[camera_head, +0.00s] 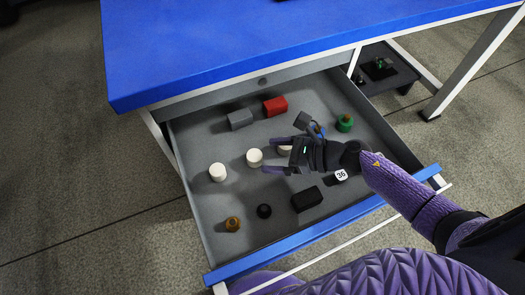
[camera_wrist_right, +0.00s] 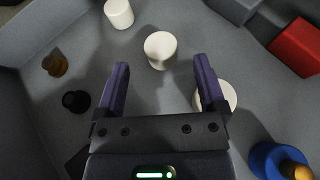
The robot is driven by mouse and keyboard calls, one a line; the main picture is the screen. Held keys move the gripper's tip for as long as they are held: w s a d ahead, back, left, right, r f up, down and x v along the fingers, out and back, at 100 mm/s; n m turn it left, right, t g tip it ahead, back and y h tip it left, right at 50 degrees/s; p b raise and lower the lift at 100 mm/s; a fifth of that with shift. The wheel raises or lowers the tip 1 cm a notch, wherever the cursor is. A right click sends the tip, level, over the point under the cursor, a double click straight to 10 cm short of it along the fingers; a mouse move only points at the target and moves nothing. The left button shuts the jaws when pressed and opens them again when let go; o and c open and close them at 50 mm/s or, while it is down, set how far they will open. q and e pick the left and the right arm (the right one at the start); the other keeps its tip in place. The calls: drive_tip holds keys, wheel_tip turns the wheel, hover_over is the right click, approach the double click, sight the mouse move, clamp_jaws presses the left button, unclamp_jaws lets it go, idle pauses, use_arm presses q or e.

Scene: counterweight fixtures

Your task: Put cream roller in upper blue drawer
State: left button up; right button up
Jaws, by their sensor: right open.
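Three cream rollers stand upright in an open drawer (camera_head: 215,255) with a grey inside and a blue front: the left one (camera_head: 217,172), the middle one (camera_head: 254,157) and the right one (camera_head: 284,150). My right gripper (camera_head: 270,156) is open inside the drawer and partly covers the right roller. In the right wrist view, the middle roller (camera_wrist_right: 160,49) stands just beyond and between the open fingertips (camera_wrist_right: 160,66). The left roller (camera_wrist_right: 119,13) is farther off, and the right roller (camera_wrist_right: 228,95) is partly behind one finger. Nothing is held. My left gripper is not in view.
The drawer also holds a grey block (camera_head: 240,119), a red block (camera_head: 275,106), a green piece (camera_head: 345,124), a black block (camera_head: 306,199), a black knob (camera_head: 264,211) and a brown piece (camera_head: 232,224). A blue tabletop (camera_head: 240,40) overhangs the drawer's back.

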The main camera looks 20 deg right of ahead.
drive_tip(key=p+v, duration=0.1)
drive_tip(key=v, duration=0.6)
drive_tip(key=shift+s+d+r+p, duration=0.2)
drive_tip(key=shift+p, duration=0.15)
drive_tip(key=shift+s+d, duration=0.15)
drive_tip(key=shift+d, duration=0.1)
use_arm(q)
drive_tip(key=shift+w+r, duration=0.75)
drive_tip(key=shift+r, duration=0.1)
